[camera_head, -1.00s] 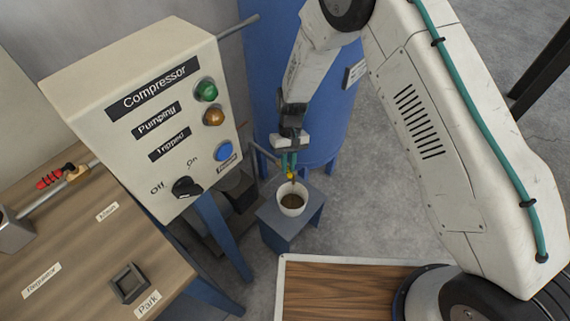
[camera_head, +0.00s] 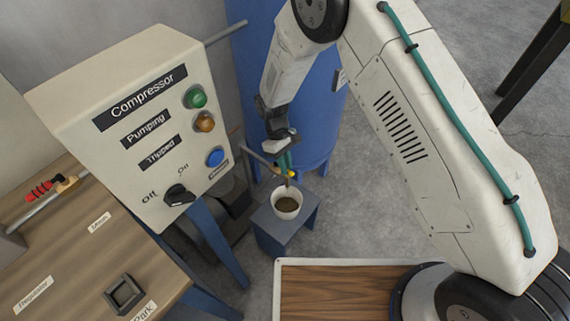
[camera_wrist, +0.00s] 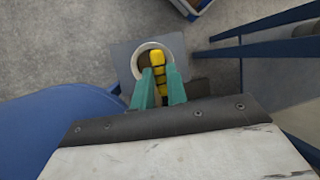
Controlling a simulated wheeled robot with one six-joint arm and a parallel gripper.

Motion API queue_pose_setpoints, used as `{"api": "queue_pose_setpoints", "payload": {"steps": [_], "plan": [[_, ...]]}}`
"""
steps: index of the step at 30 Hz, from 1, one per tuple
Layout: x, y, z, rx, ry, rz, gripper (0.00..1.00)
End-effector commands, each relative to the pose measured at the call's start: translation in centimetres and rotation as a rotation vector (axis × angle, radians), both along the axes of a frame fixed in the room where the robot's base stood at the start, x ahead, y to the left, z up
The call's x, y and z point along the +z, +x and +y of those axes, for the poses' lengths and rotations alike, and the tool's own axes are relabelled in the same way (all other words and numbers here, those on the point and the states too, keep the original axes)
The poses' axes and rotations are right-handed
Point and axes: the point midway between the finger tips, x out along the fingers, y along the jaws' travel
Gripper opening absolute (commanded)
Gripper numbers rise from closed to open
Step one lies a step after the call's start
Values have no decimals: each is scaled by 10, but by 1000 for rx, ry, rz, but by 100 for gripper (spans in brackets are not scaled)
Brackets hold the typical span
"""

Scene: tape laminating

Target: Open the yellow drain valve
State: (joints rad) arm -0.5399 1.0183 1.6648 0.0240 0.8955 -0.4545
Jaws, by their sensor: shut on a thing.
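The yellow drain valve (camera_head: 291,173) sits at the end of a thin pipe by the blue tank, above a white cup. Its yellow lever also shows in the wrist view (camera_wrist: 158,62), lying between my green fingers. My gripper (camera_head: 286,165) reaches down at the valve and is shut on its lever; in the wrist view the fingers (camera_wrist: 158,80) stand on either side of it. The white cup (camera_head: 287,213) has brown content and stands on a small blue-grey stand (camera_head: 267,238) below the valve. The fingers hide part of the valve.
The compressor panel (camera_head: 105,148) with lamps and a black knob stands left of my arm, above a wooden bench (camera_head: 70,265). The blue tank (camera_head: 318,125) stands close behind my gripper. Grey floor (camera_head: 370,205) lies open right of the stand.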

Motion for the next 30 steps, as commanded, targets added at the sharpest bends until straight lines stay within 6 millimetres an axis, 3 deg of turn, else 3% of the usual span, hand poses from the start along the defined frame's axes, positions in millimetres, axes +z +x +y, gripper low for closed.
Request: {"api": "queue_pose_setpoints", "payload": {"steps": [10, 11, 12, 13, 23, 30], "plan": [[1, 1, 0, 3, 1, -2, 0], [1, 1, 0, 2, 1, -2, 23], [1, 1, 0, 2, 1, -2, 34], [1, 1, 0, 2, 1, -2, 37], [4, 3, 1, 1, 1, -3, 37], [38, 17, 9, 1, 2, -4, 37]]}}
